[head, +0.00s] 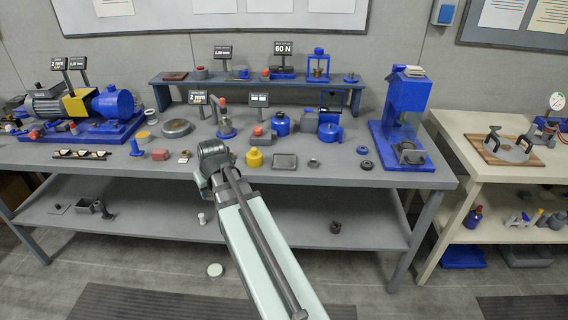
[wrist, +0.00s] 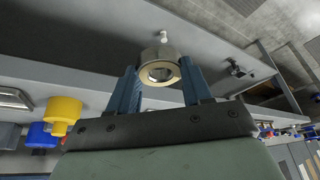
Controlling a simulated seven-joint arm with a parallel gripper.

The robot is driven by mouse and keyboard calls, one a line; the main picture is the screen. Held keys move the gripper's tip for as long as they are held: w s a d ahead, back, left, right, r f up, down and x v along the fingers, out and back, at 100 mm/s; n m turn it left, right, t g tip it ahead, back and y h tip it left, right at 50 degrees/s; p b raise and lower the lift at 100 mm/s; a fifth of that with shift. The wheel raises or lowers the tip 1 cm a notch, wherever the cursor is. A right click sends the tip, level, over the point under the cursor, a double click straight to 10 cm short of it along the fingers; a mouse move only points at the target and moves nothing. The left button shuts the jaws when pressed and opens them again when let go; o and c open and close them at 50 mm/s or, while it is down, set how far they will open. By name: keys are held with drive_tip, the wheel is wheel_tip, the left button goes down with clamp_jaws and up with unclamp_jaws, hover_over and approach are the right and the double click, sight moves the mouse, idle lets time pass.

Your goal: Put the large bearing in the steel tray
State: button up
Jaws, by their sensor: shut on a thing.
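My gripper (wrist: 159,72) has its two blue fingers shut on a large bearing (wrist: 160,56), a thick silvery ring with a brassy lower rim, in the wrist view. In the head view my gripper (head: 205,188) is at the front edge of the grey bench, left of centre, and the bearing is mostly hidden by my arm. The steel tray (head: 285,161), a shallow grey rectangle, lies on the bench near its front edge, to the right of my gripper. Part of it also shows at the left edge of the wrist view (wrist: 14,98).
A yellow weight-like object (head: 254,158) stands between my gripper and the tray. A small dark ring (head: 313,162) lies right of the tray. A red block (head: 160,154) is to the left. A blue press (head: 405,115) stands at right. A lower shelf (head: 290,225) runs below.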

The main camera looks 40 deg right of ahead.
drive_tip(key=a, duration=0.4)
wheel_tip(320, 180, up, 10)
drive_tip(key=m+h, duration=0.1)
drive_tip(key=m, duration=0.2)
hover_over(283, 161)
drive_tip(key=s, duration=0.2)
drive_tip(key=shift+n, duration=0.7)
drive_tip(key=shift+w+a+f, duration=0.1)
drive_tip(key=shift+f, duration=2.5)
drive_tip(key=shift+w+a+f, duration=0.1)
drive_tip(key=shift+f, duration=2.45)
drive_tip(key=shift+f, duration=0.15)
drive_tip(key=o, duration=0.9)
